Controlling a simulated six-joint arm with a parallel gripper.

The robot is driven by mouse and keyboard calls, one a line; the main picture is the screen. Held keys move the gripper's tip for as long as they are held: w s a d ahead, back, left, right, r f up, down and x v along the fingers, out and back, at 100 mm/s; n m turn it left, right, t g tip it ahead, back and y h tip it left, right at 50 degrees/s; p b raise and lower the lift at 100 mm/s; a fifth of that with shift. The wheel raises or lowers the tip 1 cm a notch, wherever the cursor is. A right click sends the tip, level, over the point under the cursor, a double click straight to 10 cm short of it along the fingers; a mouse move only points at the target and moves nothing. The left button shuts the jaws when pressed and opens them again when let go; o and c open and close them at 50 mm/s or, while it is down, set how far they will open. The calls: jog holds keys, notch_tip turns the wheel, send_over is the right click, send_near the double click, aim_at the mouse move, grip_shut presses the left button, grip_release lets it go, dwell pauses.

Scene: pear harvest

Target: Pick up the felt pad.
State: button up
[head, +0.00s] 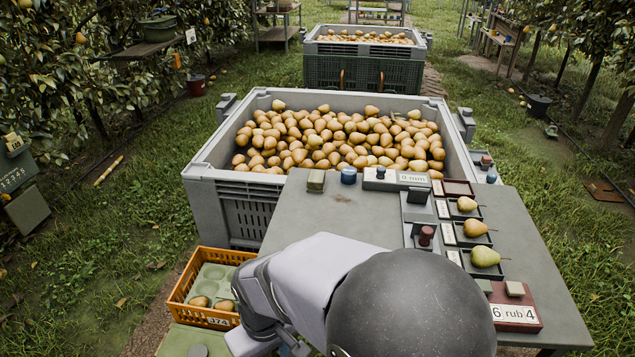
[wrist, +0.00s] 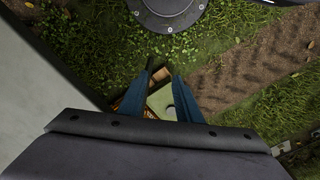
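I cannot tell for sure which thing is the felt pad. A small tan block (head: 514,289) lies on a red box (head: 515,311) marked "6 rub 4" at the table's right front. An olive-tan block (head: 316,181) sits at the table's back left. A grey disc (head: 197,350) lies on a green surface at lower left; a grey round thing (wrist: 172,110) also shows between my fingers in the wrist view. My gripper (wrist: 160,82) is open and looks empty, pointing down beyond the table's left side. In the head view my arm hides most of it.
The grey-green table (head: 335,212) carries a gauge (head: 395,179), a blue-lidded jar (head: 348,176), a red-handled stamp (head: 426,236) and small trays with three pears. A large pear bin (head: 212,176) stands behind. An orange crate (head: 208,318) with pears stands at left.

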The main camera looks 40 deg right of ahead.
jog(key=o, duration=0.8)
jog(key=shift+o, duration=0.2)
